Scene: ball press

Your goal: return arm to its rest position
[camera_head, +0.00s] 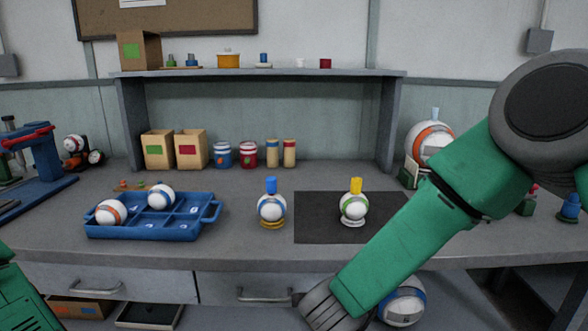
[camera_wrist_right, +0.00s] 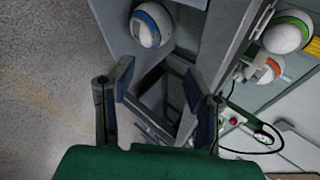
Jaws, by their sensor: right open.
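My right arm's green link crosses the right side of the head view, coming down from upper right to the front of the bench (camera_head: 250,250). Its dark grey wrist end is at the bottom edge, in front of the drawers, and the fingers are out of that view. In the right wrist view my right gripper (camera_wrist_right: 158,84) is open, its two dark fingers apart with nothing between them. Part of my left arm shows at the lower left corner of the head view; its gripper is out of sight.
A white ball (camera_head: 402,303) shows below the bench edge beside my right arm. On the bench are a blue tray (camera_head: 180,232) with two balls, a ball on a yellow ring (camera_head: 271,208), a ball on a dark mat (camera_head: 315,228), and a blue press (camera_head: 45,165).

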